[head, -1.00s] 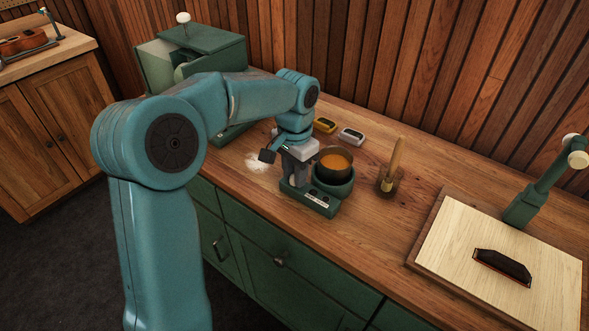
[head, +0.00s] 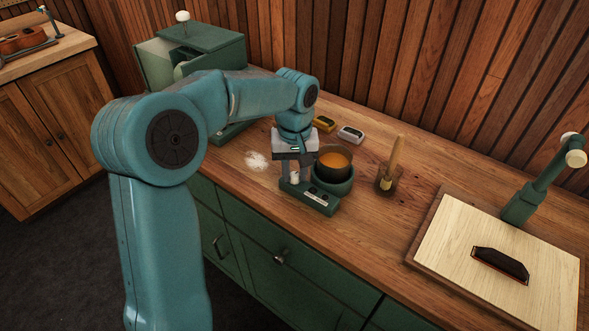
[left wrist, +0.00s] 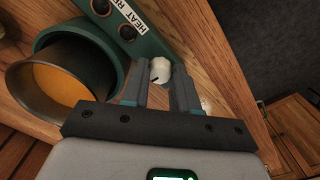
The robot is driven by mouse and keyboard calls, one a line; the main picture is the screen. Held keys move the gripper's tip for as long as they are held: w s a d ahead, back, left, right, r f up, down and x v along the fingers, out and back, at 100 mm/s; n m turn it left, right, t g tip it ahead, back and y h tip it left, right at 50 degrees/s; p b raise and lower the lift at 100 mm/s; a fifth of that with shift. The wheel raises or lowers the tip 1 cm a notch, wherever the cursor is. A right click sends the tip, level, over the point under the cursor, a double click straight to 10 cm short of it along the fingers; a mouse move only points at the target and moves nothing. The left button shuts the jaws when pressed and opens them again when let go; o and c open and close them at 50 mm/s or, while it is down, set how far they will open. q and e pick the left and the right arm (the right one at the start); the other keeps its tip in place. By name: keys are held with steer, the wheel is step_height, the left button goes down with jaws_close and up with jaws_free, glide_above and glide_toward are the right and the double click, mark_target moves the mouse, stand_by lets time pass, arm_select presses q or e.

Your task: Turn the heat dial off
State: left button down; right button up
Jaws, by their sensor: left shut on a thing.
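The heat dial is a small white knob with a dark pointer line; it shows in the left wrist view (left wrist: 160,70), on the end of the green heater base (left wrist: 148,42). My left gripper (left wrist: 162,78) is shut on the dial, a finger on either side. In the head view the heater base (head: 320,207) stands on the counter, and my left gripper (head: 294,178) points down at its left end. A dark pot (head: 333,172) of orange-brown liquid sits on the heater's round plate. A label on the base reads "HEAT" in part. My right gripper is out of view.
A brush in a wooden holder (head: 389,182) stands right of the pot. A yellow block (head: 325,124) and a grey block (head: 350,134) lie behind. White powder (head: 256,160) is left of the heater. A pale board (head: 490,235) lies at right.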

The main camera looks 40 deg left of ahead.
mark_target(294, 174)
arm_select(q)
steer(key=shift+w+r+n, duration=0.1)
steer(key=shift+n, duration=0.5)
steer(key=c, duration=0.9)
jaws_free()
steer(key=shift+o, duration=0.2)
step_height(294, 174, up, 16)
steer(key=p, duration=0.2)
steer(key=shift+r, duration=0.15)
